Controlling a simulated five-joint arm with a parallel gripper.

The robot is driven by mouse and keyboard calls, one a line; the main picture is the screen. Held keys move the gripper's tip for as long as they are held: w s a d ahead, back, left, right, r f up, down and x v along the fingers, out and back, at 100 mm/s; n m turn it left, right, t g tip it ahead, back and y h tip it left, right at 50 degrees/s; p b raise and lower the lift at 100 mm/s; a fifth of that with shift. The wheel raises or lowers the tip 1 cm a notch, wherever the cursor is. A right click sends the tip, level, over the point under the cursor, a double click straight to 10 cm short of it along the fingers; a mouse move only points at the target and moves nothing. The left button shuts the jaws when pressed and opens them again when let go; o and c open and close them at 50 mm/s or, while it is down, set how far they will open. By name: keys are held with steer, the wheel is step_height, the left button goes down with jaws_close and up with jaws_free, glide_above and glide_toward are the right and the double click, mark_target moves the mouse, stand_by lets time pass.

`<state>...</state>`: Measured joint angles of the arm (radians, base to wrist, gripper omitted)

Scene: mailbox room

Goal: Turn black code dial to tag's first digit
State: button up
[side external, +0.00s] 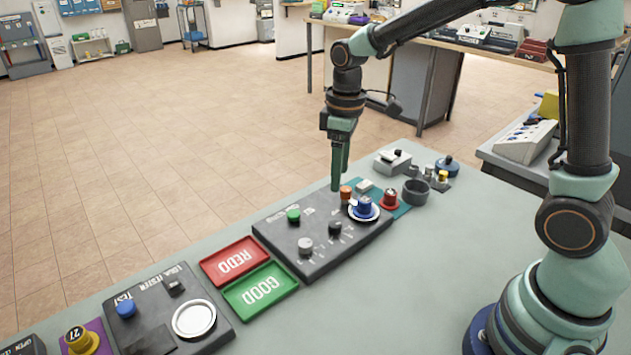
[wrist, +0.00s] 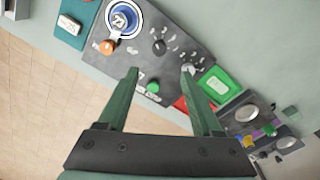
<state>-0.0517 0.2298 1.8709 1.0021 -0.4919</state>
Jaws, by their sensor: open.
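The black code dial (side external: 334,228) stands on a dark grey control panel (side external: 285,240); it also shows in the wrist view (wrist: 159,47), with small markings around it that I cannot read. A blue piece (side external: 364,207) with a white-marked top sits in a white-ringed round socket on the same panel; in the wrist view the blue piece (wrist: 121,20) carries a number too small to read surely. My gripper (side external: 338,183) points down above the panel's far edge, near the orange knob. In the wrist view its fingers (wrist: 160,72) are apart and empty, with the dial beyond them.
The panel also has an orange knob (side external: 346,192), a green button (side external: 293,215) and a grey knob (side external: 304,245). Red REDO (side external: 232,260) and green GOOD (side external: 261,290) trays lie beside it. A red piece (side external: 389,199) and dark cup (side external: 415,192) stand right.

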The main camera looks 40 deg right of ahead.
mark_target(335, 224)
steer(key=f, duration=1.3)
steer(key=shift+w+f, duration=0.1)
steer(key=shift+w, duration=0.25)
jaws_close()
